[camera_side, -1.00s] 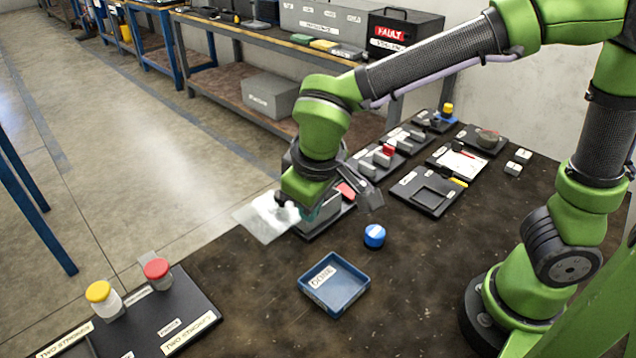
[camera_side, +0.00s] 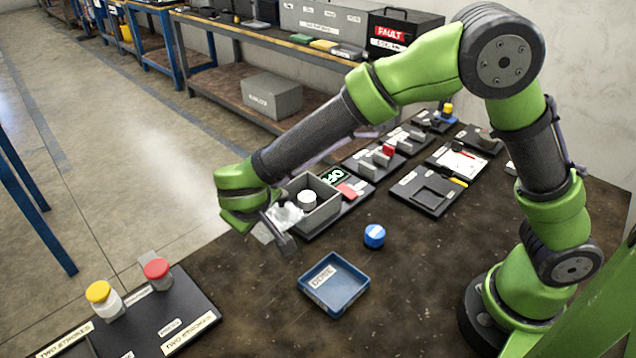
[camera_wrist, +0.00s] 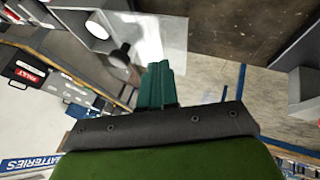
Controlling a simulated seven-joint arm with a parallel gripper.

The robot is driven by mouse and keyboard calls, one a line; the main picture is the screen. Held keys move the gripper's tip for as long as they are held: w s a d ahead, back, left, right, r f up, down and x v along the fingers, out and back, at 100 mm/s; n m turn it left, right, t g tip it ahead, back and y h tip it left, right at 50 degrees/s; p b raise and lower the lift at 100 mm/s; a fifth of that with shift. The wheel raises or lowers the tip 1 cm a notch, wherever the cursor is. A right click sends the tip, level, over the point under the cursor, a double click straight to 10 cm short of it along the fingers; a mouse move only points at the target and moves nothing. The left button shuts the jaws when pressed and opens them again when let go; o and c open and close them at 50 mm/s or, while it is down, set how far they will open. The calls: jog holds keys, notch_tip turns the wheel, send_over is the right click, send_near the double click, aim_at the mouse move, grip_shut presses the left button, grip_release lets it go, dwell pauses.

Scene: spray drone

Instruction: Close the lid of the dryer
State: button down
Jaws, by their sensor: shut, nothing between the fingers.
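The dryer (camera_side: 322,215) is a grey open-topped box with a white round container (camera_side: 307,199) inside. Its pale, see-through lid (camera_side: 263,233) stands open at the box's left side, mostly hidden behind my gripper. My gripper is at the lid's side of the box, its fingers not clear in the side view. In the wrist view my gripper (camera_wrist: 156,72) has its teal fingers together and empty, beside a pale translucent panel (camera_wrist: 173,28) that looks like the lid. I cannot tell whether they touch. Part of the box (camera_wrist: 88,22) shows at the upper left.
A blue knob (camera_side: 374,236) and a blue tray (camera_side: 318,296) stand in front. Two capped jars (camera_side: 103,300) are on a black board at lower left. The table's left edge is close to the dryer.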

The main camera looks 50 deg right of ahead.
aim_at(273, 219)
jog(key=shift+w+d+f, duration=0.1)
jog(key=shift+w+d, duration=0.1)
jog(key=shift+d, duration=0.5)
jog(key=shift+w+d+f, duration=0.1)
jog(key=shift+w+d, duration=0.15)
jog(key=shift+d, duration=0.45)
jog(key=shift+w+d+f, duration=0.1)
jog(key=shift+w+d, duration=0.1)
jog(key=shift+d, duration=0.5)
jog(key=d, duration=1.2)
